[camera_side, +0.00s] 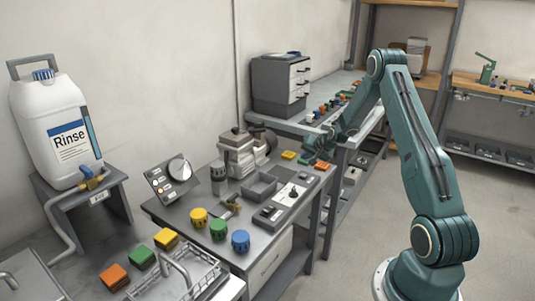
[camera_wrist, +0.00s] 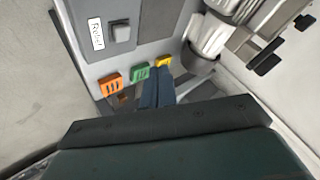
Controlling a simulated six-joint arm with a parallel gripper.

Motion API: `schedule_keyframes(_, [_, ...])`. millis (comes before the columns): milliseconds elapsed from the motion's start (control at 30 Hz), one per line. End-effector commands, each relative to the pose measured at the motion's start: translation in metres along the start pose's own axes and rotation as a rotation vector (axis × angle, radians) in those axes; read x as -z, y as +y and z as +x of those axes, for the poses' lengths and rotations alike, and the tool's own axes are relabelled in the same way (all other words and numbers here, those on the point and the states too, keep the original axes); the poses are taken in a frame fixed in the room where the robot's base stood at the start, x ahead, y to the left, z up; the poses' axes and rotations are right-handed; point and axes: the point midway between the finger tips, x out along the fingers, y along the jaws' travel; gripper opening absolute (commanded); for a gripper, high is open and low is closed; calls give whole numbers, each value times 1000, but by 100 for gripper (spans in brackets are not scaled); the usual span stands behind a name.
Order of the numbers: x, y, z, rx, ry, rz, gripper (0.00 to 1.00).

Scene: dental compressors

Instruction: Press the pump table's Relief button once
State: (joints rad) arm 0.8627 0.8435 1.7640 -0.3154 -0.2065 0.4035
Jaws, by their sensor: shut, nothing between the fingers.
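The Relief button is a grey square button (camera_wrist: 121,33) beside a white label (camera_wrist: 96,33) that appears to read "Relief", at the upper left of the wrist view. In the side view I cannot read which control on the pump table (camera_side: 185,215) it is. My gripper (camera_wrist: 158,85) is shut and empty, with its blue-grey fingers together near the green and yellow blocks. The button lies apart from the fingertips, beyond the blocks and to the left. In the side view my gripper (camera_side: 318,146) is over the far end of the pump table.
Orange (camera_wrist: 110,84), green (camera_wrist: 139,72) and yellow (camera_wrist: 163,61) blocks line the table end by my fingers. The pump (camera_side: 240,153) stands close by.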

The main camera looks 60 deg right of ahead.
Motion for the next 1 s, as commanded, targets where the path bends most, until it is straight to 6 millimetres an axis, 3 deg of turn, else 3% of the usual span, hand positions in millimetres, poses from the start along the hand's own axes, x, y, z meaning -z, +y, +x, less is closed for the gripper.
schedule_keyframes(500, [-24,25,34,0,-1,0,0])
schedule_keyframes(1000, [-28,28,38,1,-1,-1,0])
